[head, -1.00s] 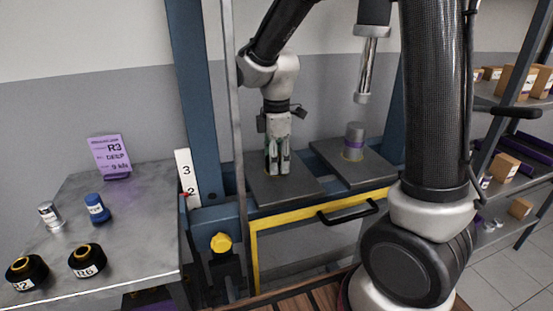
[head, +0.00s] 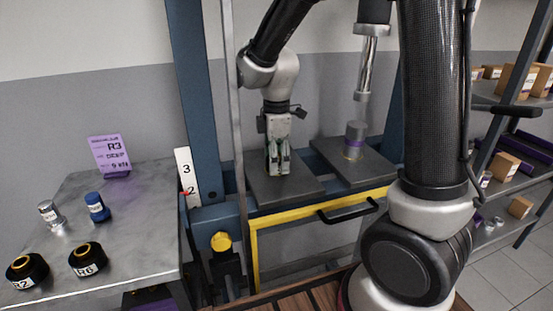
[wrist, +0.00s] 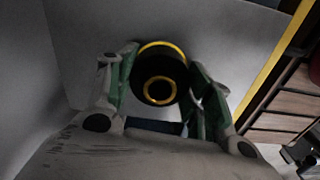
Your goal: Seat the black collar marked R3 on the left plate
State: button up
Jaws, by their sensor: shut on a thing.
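My gripper (head: 278,167) points down over the left plate (head: 300,190) of the press. In the wrist view my gripper (wrist: 160,100) is shut on a black collar (wrist: 172,66) with a gold ring round its bore. A yellow arc shows just beyond the collar, against the grey plate (wrist: 215,35). I cannot tell whether the collar touches the plate. Its mark is not readable, and the fingers hide it in the head view. A purple card (head: 110,153) reading R3 stands on the side table.
Two other black collars, one marked R2 (head: 27,272) and one (head: 87,259), sit on the grey table (head: 140,225) with a silver part (head: 49,213) and a blue part (head: 97,207).

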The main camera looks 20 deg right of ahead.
jog(key=o, duration=1.5)
jog(key=shift+c, duration=0.2)
